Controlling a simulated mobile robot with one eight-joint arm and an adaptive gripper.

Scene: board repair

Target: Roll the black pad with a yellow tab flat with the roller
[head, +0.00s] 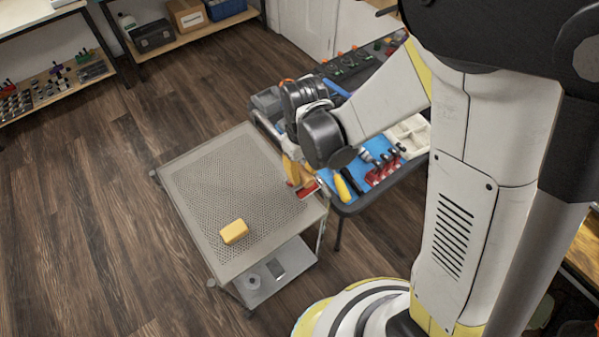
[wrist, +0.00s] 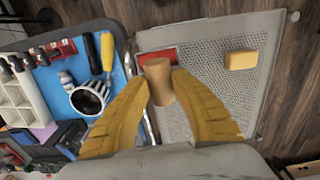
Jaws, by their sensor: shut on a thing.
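My gripper (wrist: 162,88) has two ribbed yellow fingers shut on a tan wooden cylinder (wrist: 157,72), which looks like the roller's handle. The rest of the roller cannot be made out. In the head view my gripper (head: 296,174) is over the right edge of the perforated cart top (head: 200,180), beside the blue-topped bench. A red piece (wrist: 160,53) shows just beyond the cylinder, at the cart's edge; I cannot tell whether they touch. It also shows in the head view (head: 306,188). I cannot make out a black pad with a yellow tab in either view.
A yellow block (head: 234,231) sits on the cart's near part; most of the cart top is clear. The bench's blue mat (wrist: 70,72) holds hand tools, red-based parts and a white cup-like item (wrist: 89,98). A white compartment tray (wrist: 22,98) lies beside it.

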